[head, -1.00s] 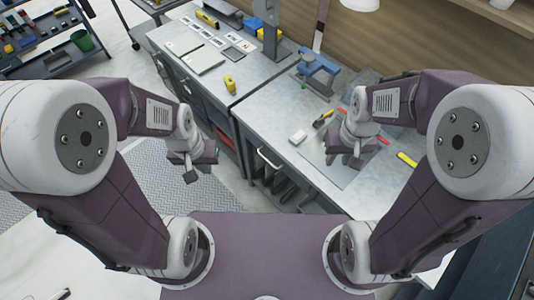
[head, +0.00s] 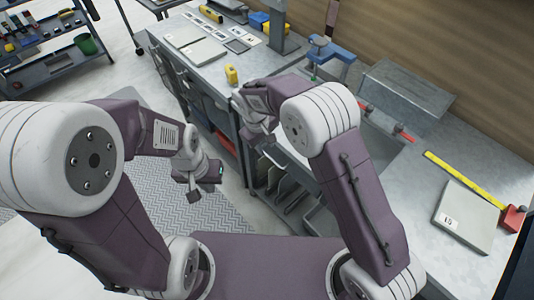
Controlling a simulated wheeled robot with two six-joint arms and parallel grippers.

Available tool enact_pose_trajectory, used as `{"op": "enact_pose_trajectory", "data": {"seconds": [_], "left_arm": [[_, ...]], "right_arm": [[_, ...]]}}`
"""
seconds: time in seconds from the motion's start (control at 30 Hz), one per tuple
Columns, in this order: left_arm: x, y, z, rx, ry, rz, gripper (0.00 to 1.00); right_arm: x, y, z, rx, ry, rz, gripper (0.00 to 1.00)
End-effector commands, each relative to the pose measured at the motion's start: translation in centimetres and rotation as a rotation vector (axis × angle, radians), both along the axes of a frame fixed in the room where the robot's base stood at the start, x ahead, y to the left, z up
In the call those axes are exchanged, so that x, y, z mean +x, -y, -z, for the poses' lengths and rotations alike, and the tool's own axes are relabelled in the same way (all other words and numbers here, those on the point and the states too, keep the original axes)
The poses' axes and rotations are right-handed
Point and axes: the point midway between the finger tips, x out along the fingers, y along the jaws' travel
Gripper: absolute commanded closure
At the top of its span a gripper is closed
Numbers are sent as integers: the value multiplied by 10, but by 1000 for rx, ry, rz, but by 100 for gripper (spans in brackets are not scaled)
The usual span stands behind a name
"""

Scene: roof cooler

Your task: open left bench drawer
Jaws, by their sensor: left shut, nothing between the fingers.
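The bench runs from the upper left to the right, with a grey top (head: 215,75). The drawer front under the near bench section is mostly hidden behind my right arm, and its handle does not show clearly. My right gripper (head: 257,138) is at the bench's front edge, close to that drawer front. Its fingers are too hidden to tell open from shut, and I cannot tell if it touches. My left gripper (head: 198,180) is shut and empty, over the floor in front of the bench, apart from it.
A blue vise (head: 330,50), a grey metal box (head: 405,95), a yellow ruler (head: 450,172) and a grey folder (head: 466,217) are further right. A tool cart (head: 45,60) stands upper left.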

Motion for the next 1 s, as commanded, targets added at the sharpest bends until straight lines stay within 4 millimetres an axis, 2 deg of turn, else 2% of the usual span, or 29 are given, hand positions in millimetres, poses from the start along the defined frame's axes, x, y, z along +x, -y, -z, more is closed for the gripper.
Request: {"op": "enact_pose_trajectory", "data": {"seconds": [0.1, 0.23, 0.37, 0.57, 0.6, 0.7, 1.0], "left_arm": [[0, 0, 3, 0, 0, 0, 100], [0, 0, 4, 0, 0, 0, 100], [0, 0, 4, 0, 0, 0, 100], [0, 0, 4, 0, 0, 0, 100], [0, 0, 4, 0, 0, 0, 100], [0, 0, 4, 0, 0, 0, 100], [0, 0, 4, 0, 0, 0, 100]], "right_arm": [[3, 4, 26, -2, -3, 2, 69], [6, 6, 44, -1, -1, 0, 69], [7, 7, 52, 0, 0, 1, 69], [7, 7, 52, 1, 1, 1, 69], [7, 7, 52, 1, 1, 1, 72], [7, 7, 52, 1, 1, 1, 100], [7, 7, 52, 1, 1, 1, 100]]}}
